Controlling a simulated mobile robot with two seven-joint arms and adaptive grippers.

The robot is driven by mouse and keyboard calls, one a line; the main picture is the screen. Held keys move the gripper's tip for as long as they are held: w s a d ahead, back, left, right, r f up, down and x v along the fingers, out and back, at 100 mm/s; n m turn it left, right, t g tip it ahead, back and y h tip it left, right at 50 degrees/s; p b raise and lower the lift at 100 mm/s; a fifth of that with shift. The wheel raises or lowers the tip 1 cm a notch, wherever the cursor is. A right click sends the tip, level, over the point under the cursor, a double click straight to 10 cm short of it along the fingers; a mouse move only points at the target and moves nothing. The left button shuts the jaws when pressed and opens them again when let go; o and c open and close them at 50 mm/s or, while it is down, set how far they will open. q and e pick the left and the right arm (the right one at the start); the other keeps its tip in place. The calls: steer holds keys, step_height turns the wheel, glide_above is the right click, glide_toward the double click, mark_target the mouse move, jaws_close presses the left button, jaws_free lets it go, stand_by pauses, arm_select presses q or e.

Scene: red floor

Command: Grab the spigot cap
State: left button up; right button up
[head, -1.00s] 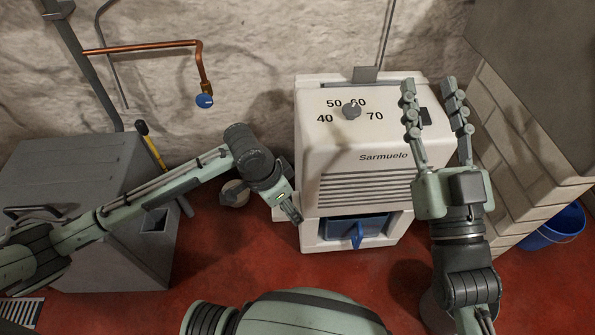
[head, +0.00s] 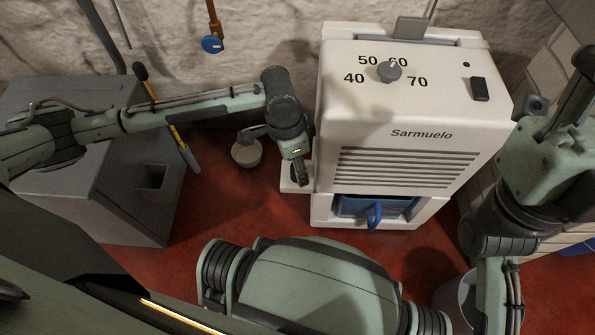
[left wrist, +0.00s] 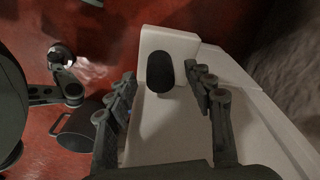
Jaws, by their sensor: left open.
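A dark, rounded, upright oval piece, which looks like the spigot cap (left wrist: 160,72), stands out from a white ledge on the side of the white machine in the left wrist view. My left gripper (left wrist: 160,75) is open, with one finger on each side of the cap's line; whether they touch it cannot be told. In the head view my left gripper (head: 300,172) points down over the small white ledge (head: 290,187) at the machine's left side and hides the cap.
The white Sarmuelo machine (head: 412,160) has a dial (head: 389,71) on top and a blue drawer (head: 374,207) low in front. A grey box (head: 110,210) stands left.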

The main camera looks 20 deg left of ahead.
arm_select(q)
steer(key=shift+f, duration=0.6)
steer(key=c, duration=1)
steer(key=shift+r, duration=0.15)
